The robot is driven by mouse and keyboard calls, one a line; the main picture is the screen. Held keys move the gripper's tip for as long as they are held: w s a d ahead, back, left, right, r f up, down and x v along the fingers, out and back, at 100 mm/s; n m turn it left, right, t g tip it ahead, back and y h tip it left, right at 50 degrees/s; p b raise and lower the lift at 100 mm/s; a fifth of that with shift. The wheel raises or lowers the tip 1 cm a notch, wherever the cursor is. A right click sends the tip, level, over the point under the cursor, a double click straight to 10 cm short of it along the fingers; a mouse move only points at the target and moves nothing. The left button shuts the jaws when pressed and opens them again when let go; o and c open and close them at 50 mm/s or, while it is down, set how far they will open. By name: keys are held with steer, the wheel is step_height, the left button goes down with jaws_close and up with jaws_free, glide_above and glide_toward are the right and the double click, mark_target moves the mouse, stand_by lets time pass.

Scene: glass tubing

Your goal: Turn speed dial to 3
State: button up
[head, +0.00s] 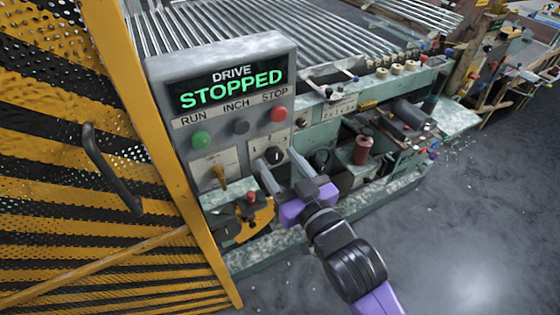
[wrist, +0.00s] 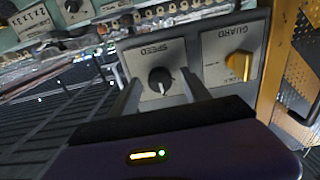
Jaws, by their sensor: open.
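The black speed dial (head: 274,155) is on the sloping panel below the red button in the head view. In the wrist view the dial (wrist: 160,80) sits on a pale plate marked SPEED, which appears upside down. Its white pointer mark points toward the bottom of that picture; the number it marks is too small to read. My gripper (head: 277,161) is open in front of the panel. In the wrist view its two fingers (wrist: 159,84) show on either side of the dial, apart from each other; contact with the knob cannot be told.
The drive display (head: 231,88) reads STOPPED. Above the dial are the green button (head: 201,140), grey button (head: 241,126) and red button (head: 278,114). A yellow guard switch (wrist: 238,66) is beside the dial. A striped yellow-black mesh guard (head: 70,150) stands left.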

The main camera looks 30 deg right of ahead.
jaws_close()
steer(key=shift+m, duration=0.3)
steer(key=m, duration=0.5)
steer(key=m+p, duration=0.1)
steer(key=m, duration=0.2)
steer(key=shift+r+m, duration=0.1)
steer(key=shift+m, duration=0.3)
steer(key=shift+m+p, duration=0.75)
steer(key=shift+m, duration=0.45)
